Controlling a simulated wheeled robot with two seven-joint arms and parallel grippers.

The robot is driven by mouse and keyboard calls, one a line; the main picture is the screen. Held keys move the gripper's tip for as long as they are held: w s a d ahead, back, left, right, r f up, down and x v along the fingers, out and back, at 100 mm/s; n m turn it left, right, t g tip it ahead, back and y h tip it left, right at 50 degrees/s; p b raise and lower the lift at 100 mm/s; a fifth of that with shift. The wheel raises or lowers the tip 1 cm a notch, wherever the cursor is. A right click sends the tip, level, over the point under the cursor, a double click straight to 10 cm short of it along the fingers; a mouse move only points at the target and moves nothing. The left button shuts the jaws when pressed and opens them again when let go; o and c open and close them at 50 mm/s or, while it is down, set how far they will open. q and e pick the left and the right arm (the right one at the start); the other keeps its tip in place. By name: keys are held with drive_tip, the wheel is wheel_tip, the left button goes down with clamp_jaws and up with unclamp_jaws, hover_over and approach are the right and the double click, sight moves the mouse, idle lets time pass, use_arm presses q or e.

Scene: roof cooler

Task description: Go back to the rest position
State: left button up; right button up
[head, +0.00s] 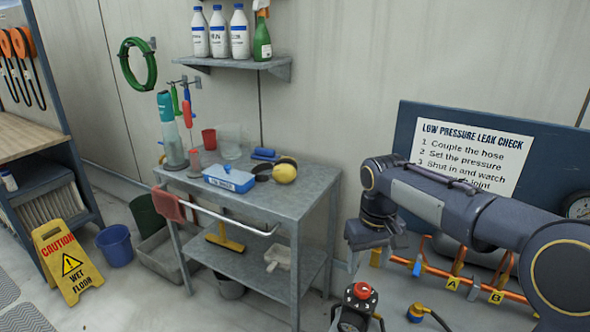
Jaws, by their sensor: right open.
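My right arm comes in from the right edge and bends down at the wrist. Its gripper (362,252) hangs in front of the wall, to the right of the grey metal cart (312,190), apart from it. The gripper is open and I see nothing held in it. My left gripper is not in this view.
The cart carries a blue box (230,179), a yellow-black round item (284,171) and bottles. A red-topped device (358,306) is below the gripper. A wet-floor sign (68,263) stands left.

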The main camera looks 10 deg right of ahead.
drive_tip(key=s+r+m+t+y+p, duration=0.1)
drive_tip(key=s+r+t+y, duration=0.15)
drive_tip(key=s, duration=1.15)
drive_tip(key=s+a+f+m+t+y, duration=0.1)
drive_tip(key=s+a+f+t, duration=0.1)
drive_tip(key=s, duration=0.8)
drive_tip(key=shift+a+f+m+t+p, duration=0.3)
drive_tip(key=shift+f+m+t+p, duration=0.15)
drive_tip(key=shift+f, duration=0.3)
